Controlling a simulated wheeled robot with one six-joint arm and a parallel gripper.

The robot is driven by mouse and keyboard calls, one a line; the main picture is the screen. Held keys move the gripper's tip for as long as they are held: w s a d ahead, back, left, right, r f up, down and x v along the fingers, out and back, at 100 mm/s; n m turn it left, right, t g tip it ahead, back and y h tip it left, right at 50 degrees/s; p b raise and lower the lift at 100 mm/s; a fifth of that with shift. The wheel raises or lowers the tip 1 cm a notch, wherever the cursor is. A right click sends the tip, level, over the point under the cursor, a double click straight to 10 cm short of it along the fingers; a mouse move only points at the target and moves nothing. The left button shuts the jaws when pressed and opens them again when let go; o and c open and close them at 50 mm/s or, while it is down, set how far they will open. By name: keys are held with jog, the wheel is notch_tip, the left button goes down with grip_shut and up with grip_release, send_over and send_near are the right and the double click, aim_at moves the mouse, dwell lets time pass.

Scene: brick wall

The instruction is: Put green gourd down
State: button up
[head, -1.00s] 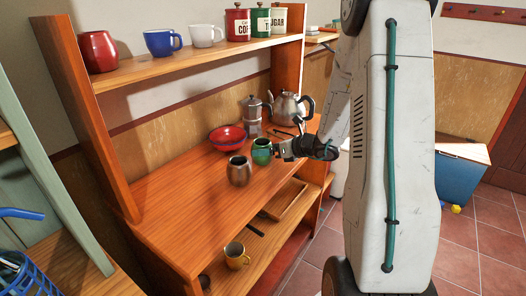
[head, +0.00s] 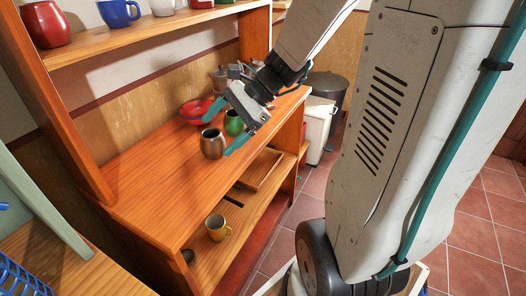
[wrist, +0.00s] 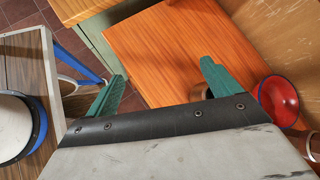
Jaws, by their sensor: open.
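The green gourd (head: 234,123) stands upright on the wooden counter (head: 165,185), just behind and right of a brown metallic gourd (head: 212,144). My gripper (head: 217,134) is above the counter with its teal fingers spread and nothing between them. In the head view the fingers partly cover the green gourd. In the wrist view my open gripper (wrist: 163,72) points over bare counter. A brownish rim (wrist: 198,91) shows beside the right finger there. I cannot make out the green gourd in the wrist view.
A red bowl (head: 194,112) with a blue rim sits behind the gourds. Red and blue mugs stand on the upper shelf. The counter's front left is clear.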

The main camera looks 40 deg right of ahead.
jog(key=s+a+r+n+g+h, duration=0.1)
jog(key=s+n+h, duration=0.3)
jog(key=s+n, duration=0.4)
jog(key=s+a+r+n+g+h, duration=0.1)
jog(key=s+a+r+n+h, duration=0.1)
jog(key=s+n+h, duration=0.3)
jog(key=s+r+n, duration=0.1)
jog(key=s+n, duration=0.3)
jog(key=n, duration=0.1)
jog(key=shift+s+r+g, duration=0.15)
jog(key=shift+s+g, duration=0.1)
jog(key=shift+g, duration=0.05)
jog(key=shift+a, duration=0.1)
